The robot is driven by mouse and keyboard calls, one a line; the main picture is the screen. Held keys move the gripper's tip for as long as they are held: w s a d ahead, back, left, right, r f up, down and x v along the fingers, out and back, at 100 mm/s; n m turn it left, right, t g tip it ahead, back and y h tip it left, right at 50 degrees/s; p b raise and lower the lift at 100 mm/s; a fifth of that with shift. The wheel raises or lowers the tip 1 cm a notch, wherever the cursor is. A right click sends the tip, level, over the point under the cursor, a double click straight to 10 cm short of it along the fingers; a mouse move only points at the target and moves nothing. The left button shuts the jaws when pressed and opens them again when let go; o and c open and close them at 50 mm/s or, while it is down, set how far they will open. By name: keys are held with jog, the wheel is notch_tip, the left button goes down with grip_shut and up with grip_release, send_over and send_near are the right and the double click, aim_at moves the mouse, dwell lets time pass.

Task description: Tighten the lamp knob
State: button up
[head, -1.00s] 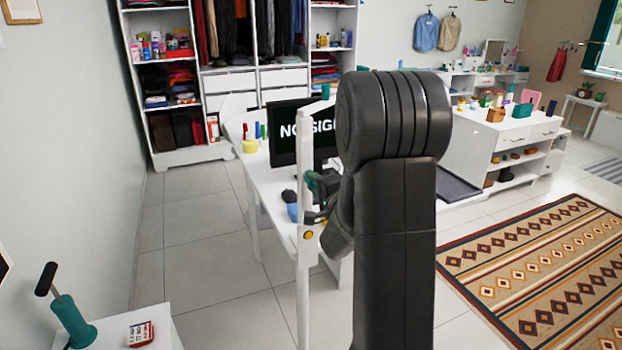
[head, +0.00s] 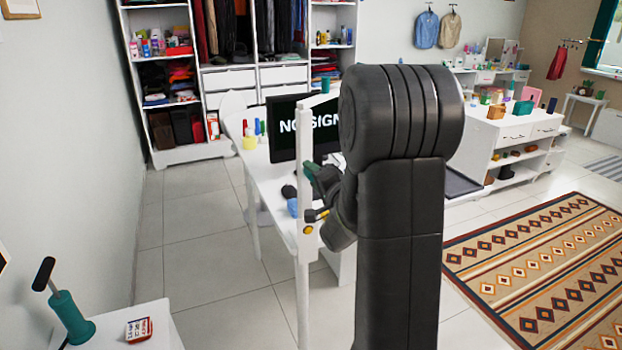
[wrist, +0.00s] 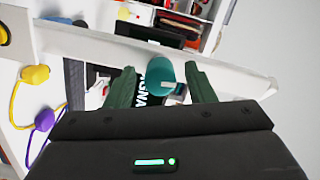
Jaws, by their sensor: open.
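A white lamp post (head: 304,170) stands upright in the head view, with a small yellow round part (head: 308,230) on it and a teal piece (head: 325,82) at its top. My gripper (head: 315,188) is close beside the post, partly hidden by my own arm. In the wrist view the open green fingers of my gripper (wrist: 160,70) point at the white post (wrist: 235,75), with a teal cylinder (wrist: 161,77), perhaps the lamp knob, between them in the picture. I see no clear contact, and depth to the cylinder is hard to tell.
A white desk (head: 265,182) with a monitor (head: 295,128) stands behind the post. Yellow (wrist: 35,75) and purple (wrist: 44,120) plugs show in the wrist view. Tiled floor is clear at left.

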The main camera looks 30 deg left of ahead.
jog(key=n+b, duration=0.2)
jog(key=n, duration=0.1)
jog(key=shift+f+n+h+b, duration=0.2)
jog(key=shift+n+h+b, duration=0.1)
jog(key=n+b, duration=0.3)
jog(key=shift+n+h, duration=0.3)
jog(key=shift+n, duration=0.1)
jog(key=n+b, duration=0.2)
jog(key=b, duration=0.1)
jog(key=n+b, duration=0.3)
jog(key=b, duration=0.1)
jog(key=shift+n+t+h, duration=0.3)
jog(key=shift+t, duration=0.1)
jog(key=shift+r+n+b, duration=0.15)
jog(key=shift+n+b, duration=0.15)
jog(key=shift+n, duration=0.1)
jog(key=c, duration=1)
jog(key=shift+r+m+p, duration=0.15)
jog(key=shift+m+p, duration=1.75)
jog(key=shift+p, duration=1.6)
jog(key=shift+c, duration=0.2)
jog(key=shift+m+p, duration=0.5)
jog(key=shift+p, duration=0.15)
